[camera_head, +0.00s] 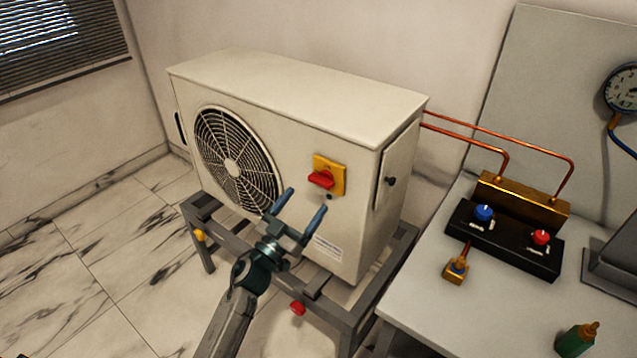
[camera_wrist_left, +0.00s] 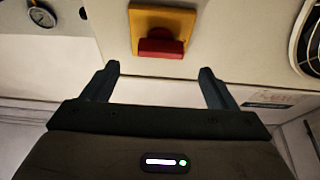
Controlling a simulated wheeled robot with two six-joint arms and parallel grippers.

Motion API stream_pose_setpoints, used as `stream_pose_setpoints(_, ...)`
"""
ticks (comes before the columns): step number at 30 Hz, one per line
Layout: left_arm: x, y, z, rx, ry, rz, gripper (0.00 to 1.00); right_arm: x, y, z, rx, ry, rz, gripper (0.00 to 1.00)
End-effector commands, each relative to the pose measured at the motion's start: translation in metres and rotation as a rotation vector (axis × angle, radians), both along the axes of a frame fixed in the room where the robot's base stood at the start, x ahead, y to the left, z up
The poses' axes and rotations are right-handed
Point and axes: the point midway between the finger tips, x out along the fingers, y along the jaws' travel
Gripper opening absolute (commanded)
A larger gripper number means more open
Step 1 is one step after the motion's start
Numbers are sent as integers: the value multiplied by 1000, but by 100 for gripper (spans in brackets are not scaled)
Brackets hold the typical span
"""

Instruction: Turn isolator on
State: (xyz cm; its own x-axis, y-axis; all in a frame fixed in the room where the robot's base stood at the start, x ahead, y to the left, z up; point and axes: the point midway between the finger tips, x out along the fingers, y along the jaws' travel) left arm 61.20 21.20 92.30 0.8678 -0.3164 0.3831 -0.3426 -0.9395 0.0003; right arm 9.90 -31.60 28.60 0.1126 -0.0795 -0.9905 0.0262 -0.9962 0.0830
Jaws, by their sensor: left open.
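The isolator is a yellow plate (camera_head: 331,168) with a red knob (camera_head: 321,179) on the front of the cream outdoor unit (camera_head: 300,95). In the head view the red knob looks roughly crosswise on the plate. My left gripper (camera_head: 302,207) is open and empty, just below and in front of the isolator, with its two blue fingers apart. In the left wrist view the red knob (camera_wrist_left: 160,46) and yellow plate (camera_wrist_left: 162,18) lie beyond the fingertips, between the two fingers in the picture. The fingers appear apart from the knob. My right gripper is not in view.
The unit stands on a grey metal frame (camera_head: 345,312). Copper pipes (camera_head: 510,147) run right to a manifold block (camera_head: 505,235) with blue and red knobs on a light table (camera_head: 410,300). The floor at left is clear.

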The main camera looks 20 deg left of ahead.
Motion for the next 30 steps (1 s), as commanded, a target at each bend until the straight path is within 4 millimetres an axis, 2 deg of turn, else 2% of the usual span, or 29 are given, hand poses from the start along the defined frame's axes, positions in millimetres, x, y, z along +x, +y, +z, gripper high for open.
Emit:
stream_pose_setpoints(1,10,-4,9,-1,-3,1,80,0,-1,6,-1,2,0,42)
stream_pose_setpoints(9,46,-17,22,0,-1,1,80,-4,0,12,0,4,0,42)
stream_pose_setpoints(15,55,-20,25,1,0,1,80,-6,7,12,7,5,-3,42)
stream_pose_setpoints(22,56,-20,24,1,0,1,80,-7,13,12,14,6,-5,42)
stream_pose_setpoints(23,56,-20,24,1,0,1,76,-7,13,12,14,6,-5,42)
stream_pose_setpoints(29,56,-20,24,1,0,1,37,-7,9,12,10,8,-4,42)
stream_pose_setpoints(30,55,-20,24,1,0,1,35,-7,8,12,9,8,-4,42)
